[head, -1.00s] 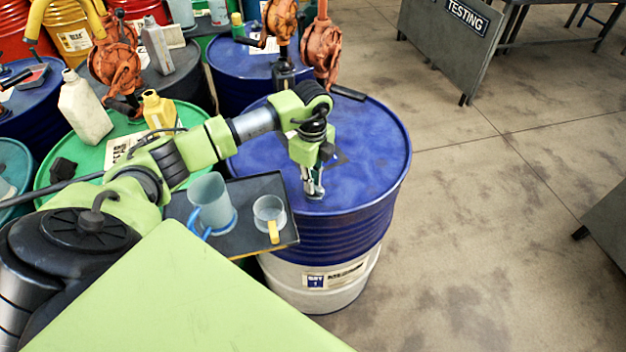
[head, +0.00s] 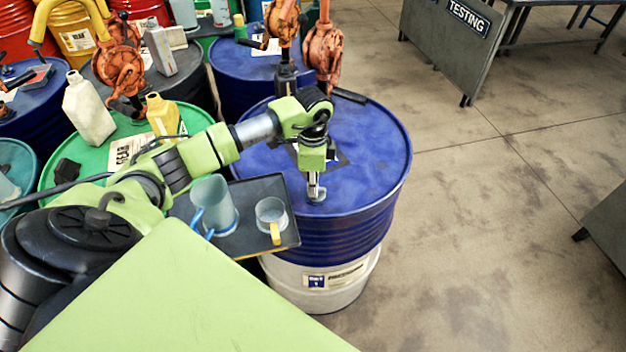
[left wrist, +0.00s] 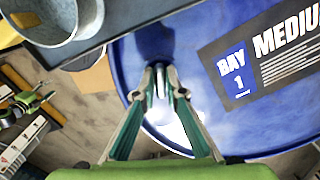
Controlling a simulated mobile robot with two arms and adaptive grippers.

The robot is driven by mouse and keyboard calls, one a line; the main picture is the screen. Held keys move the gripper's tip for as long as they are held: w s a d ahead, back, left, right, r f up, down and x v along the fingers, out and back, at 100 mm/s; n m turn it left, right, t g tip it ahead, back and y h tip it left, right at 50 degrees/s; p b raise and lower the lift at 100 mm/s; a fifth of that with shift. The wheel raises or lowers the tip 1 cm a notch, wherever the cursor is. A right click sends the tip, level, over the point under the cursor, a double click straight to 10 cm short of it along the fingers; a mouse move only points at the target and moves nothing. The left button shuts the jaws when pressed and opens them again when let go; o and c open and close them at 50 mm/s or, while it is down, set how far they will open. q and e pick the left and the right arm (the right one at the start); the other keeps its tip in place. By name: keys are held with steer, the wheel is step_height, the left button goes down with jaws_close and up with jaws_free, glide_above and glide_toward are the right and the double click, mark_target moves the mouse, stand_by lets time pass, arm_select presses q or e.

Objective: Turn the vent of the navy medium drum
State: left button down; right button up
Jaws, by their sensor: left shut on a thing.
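The navy medium drum (head: 370,160) stands in the middle of the head view, blue above with a white lower band. Its top also shows in the left wrist view (left wrist: 205,90), with a dark label (left wrist: 265,45) reading "BAY 1" and "MEDIU". My left gripper (head: 316,196) points down at the near part of the drum's top. In the left wrist view its fingertips (left wrist: 160,88) are close together on the small pale vent (left wrist: 158,112), which the fingers partly hide. My right gripper does not show.
A dark tray (head: 255,188) with a jug (head: 212,203) and a measuring cup (head: 271,216) is beside the drum, close to my left arm. A rust-coloured pump (head: 322,55) rises at the drum's back.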

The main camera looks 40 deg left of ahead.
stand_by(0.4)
arm_select(q)
steer(key=c, duration=2.1)
jaws_free()
step_height(320, 180, up, 12)
steer(key=shift+r, duration=0.1)
